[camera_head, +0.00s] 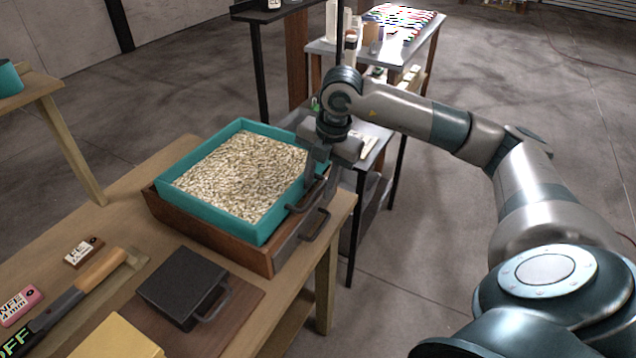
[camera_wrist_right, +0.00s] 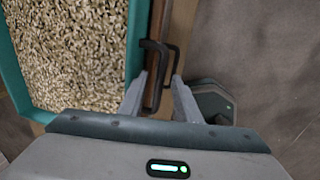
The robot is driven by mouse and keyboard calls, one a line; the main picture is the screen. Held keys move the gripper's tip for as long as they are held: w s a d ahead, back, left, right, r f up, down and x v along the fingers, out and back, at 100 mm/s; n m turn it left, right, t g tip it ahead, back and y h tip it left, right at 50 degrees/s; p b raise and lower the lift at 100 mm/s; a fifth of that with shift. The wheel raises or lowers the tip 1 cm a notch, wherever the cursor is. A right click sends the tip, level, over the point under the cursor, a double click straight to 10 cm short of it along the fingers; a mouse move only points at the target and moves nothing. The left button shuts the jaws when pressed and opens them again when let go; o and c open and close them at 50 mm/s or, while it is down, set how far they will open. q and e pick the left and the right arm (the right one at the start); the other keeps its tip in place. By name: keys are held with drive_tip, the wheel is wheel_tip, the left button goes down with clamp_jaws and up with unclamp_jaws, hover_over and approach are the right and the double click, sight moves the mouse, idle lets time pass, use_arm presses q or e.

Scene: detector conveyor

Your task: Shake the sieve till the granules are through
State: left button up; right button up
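The sieve (camera_head: 187,191) has a teal square frame, filled with pale granules (camera_head: 243,175). It sits on a brown wooden box (camera_head: 205,233) on the table. A dark handle (camera_head: 306,197) sticks out of its right side and also shows in the right wrist view (camera_wrist_right: 153,95). My right gripper (camera_head: 317,178) is at this handle. In the right wrist view its two fingers (camera_wrist_right: 157,88) stand apart on either side of the handle, with gaps visible. My left gripper is not in view. What lies under the granules is hidden.
The box has its own handle (camera_head: 315,226) just below the sieve's handle. A dark lidded case (camera_head: 183,284), a wooden-handled tool (camera_head: 100,268) and a yellow block (camera_head: 115,338) lie at the table's front. A metal shelf table (camera_head: 372,135) stands behind my right gripper.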

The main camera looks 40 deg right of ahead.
idle(0.3)
